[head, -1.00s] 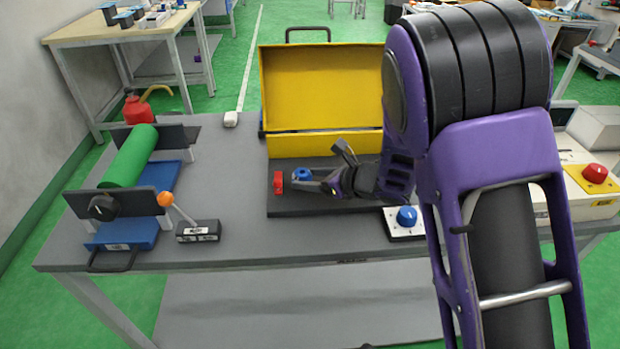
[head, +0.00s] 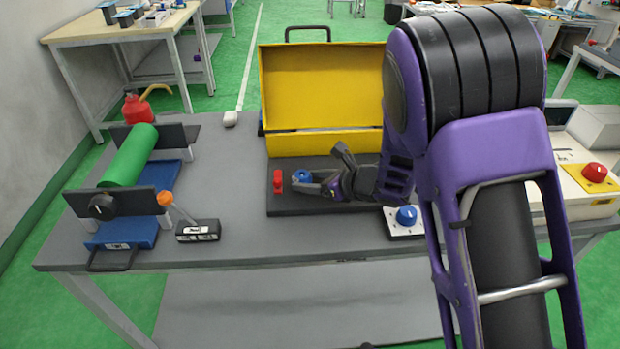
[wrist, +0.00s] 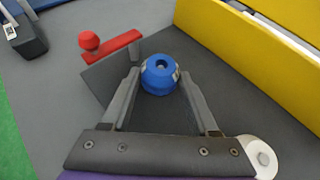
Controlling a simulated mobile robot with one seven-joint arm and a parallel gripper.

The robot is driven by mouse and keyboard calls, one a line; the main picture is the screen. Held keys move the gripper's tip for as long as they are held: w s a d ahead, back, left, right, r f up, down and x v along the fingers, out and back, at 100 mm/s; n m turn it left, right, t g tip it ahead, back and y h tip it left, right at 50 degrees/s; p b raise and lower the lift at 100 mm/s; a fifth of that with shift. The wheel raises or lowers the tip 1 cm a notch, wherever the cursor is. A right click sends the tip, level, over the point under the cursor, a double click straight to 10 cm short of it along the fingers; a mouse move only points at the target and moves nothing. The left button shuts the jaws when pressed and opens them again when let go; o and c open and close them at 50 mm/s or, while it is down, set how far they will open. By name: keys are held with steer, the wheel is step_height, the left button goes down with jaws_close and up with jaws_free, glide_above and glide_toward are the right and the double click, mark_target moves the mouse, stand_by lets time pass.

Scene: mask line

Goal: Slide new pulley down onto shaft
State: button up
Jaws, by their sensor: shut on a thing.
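The blue pulley (wrist: 160,75) sits between the two fingertips of my gripper (wrist: 160,78), which is shut on it. A round hole shows in its top in the wrist view. In the head view the pulley (head: 301,176) is low over the dark base plate (head: 285,208), at the tip of my gripper (head: 312,181). I cannot see the shaft or tell whether the pulley is around it. A red lever with a ball end (wrist: 115,44) is just beyond the left finger; it also shows in the head view (head: 278,181).
An open yellow box (head: 320,90) stands behind the plate. A white disc (wrist: 260,155) is right of my gripper in the wrist view. A blue knob (head: 407,215) is at the right, and a green roller (head: 131,157) and an orange-tipped lever (head: 166,198) are at the left.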

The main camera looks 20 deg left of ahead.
steer(key=shift+f, duration=0.1)
steer(key=o, duration=1.1)
steer(key=shift+v, duration=5.5)
